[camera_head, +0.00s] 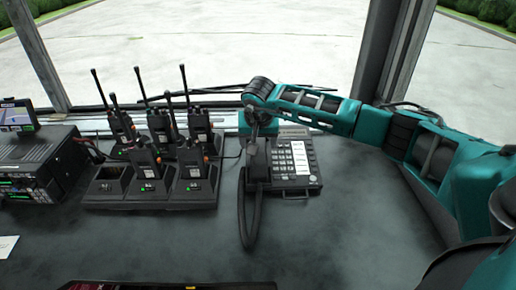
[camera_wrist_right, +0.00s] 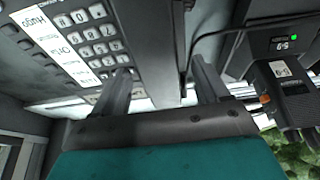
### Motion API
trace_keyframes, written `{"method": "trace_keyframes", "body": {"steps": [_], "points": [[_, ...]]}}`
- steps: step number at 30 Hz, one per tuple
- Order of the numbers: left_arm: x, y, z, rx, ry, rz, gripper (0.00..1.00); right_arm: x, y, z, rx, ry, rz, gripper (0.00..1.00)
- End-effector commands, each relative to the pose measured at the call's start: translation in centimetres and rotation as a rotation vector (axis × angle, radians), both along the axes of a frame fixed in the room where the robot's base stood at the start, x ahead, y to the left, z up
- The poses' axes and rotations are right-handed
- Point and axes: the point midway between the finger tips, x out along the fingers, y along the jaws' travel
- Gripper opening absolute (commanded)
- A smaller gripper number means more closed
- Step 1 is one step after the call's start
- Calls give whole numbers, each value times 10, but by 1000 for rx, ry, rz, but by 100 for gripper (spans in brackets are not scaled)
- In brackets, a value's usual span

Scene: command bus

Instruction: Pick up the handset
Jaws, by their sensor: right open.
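The desk phone (camera_head: 292,165) sits on the dark counter, with a keypad and white label strips. Its dark handset (camera_head: 258,165) lies along the phone's left side, with a coiled cord (camera_head: 246,215) looping toward the front. My right gripper (camera_head: 256,132) is above the far end of the handset, pointing down. In the right wrist view the open fingers of the right gripper (camera_wrist_right: 162,80) stand on either side of the handset (camera_wrist_right: 152,45), with the keypad (camera_wrist_right: 100,35) beyond one finger. I cannot tell whether the fingers touch it. My left gripper is out of view.
Several handheld radios in chargers (camera_head: 150,180) stand close on the left, and one charger shows in the right wrist view (camera_wrist_right: 285,80). A black radio console (camera_head: 40,165) is at far left. The windshield is behind. The counter in front is mostly clear.

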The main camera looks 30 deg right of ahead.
Motion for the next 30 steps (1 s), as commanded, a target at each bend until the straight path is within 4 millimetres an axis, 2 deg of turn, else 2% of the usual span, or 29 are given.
{"method": "trace_keyframes", "body": {"steps": [10, 30], "points": [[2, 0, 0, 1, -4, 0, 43, 0, 0, -1, -1, 0, 0, 74], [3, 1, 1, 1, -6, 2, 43, 0, 0, -1, -1, 0, 0, 9]]}}
